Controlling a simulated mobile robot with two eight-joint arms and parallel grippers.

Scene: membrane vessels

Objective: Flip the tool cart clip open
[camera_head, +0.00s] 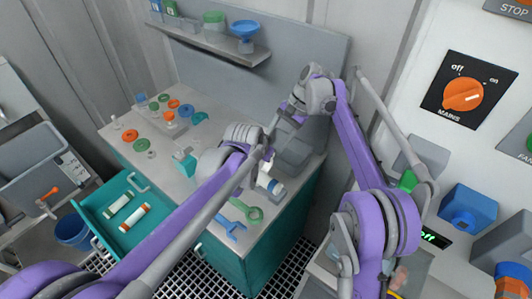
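A grey cart (28,150) stands at the far left, with a small orange clip-like part (50,193) low on its front. I cannot tell for sure that this is the tool cart clip, or its position. My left gripper (266,168) is over the teal bench, far to the right of that cart, partly hidden by its own wrist. A white and blue cylinder (270,184) shows just beside it; whether it is held is unclear. My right gripper (284,118) is over the back of the bench, beside a grey housing. Its fingers are too small to read.
The bench top (165,165) bears several coloured rings, and green and blue tools. A teal drawer (88,217) stands open with two white cylinders in it. A blue bucket (72,231) stands between cart and drawer. A shelf (205,38) is above; a wall panel with an orange knob (462,94) is at right.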

